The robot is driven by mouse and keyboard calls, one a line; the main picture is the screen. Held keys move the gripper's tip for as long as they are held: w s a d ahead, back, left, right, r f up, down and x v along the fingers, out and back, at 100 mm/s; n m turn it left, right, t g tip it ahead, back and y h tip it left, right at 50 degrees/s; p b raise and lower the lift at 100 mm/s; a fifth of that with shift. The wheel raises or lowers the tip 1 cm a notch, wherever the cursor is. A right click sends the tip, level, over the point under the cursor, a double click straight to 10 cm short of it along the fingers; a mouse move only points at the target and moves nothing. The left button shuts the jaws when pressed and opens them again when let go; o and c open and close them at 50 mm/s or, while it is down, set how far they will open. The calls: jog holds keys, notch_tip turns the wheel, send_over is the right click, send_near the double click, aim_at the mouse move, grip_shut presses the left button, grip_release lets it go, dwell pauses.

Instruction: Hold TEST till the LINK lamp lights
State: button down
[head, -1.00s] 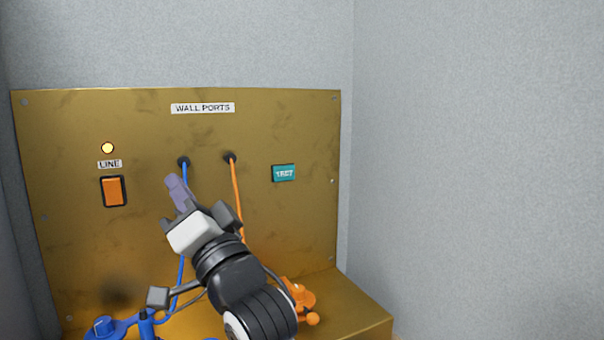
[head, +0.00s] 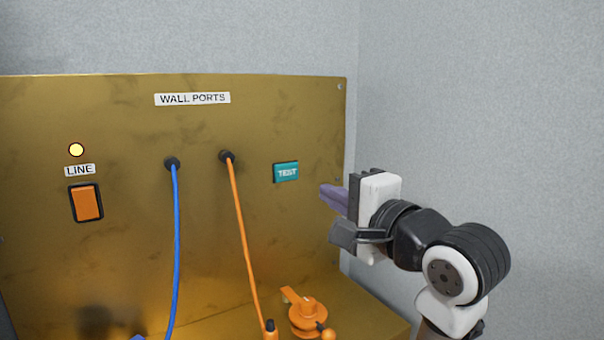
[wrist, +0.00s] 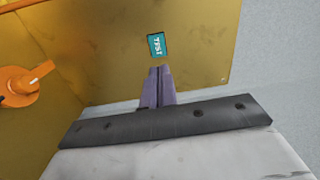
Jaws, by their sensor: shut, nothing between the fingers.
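The teal TEST button (head: 286,172) is on the right part of the brass wall panel. It also shows in the wrist view (wrist: 156,46), just beyond my fingertips. My gripper (head: 323,192) has purple fingers closed together and empty. In the head view the fingertips are to the right of the TEST button and slightly lower, apart from it in the picture. The wrist view shows the closed fingertips (wrist: 160,70) pointing toward the button with a gap in the picture. No lamp labelled LINK is in view. A lit yellow lamp (head: 76,150) stands above a label reading LINE.
An orange rocker switch (head: 86,203) is below the LINE label. A blue cable (head: 176,250) and an orange cable (head: 243,240) hang from the wall ports. An orange knob-like device (head: 307,315) sits on the ledge below. A grey wall (head: 480,100) is to the right.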

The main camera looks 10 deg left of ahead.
jog(key=shift+w+d+f+m, duration=0.1)
jog(key=shift+d+m, duration=0.3)
jog(key=shift+d, duration=0.3)
jog(key=p, duration=0.4)
send_near(288, 172)
jog(key=x, duration=0.5)
jog(key=shift+a, duration=0.2)
jog(key=shift+x, duration=0.8)
jog(key=shift+w, duration=0.1)
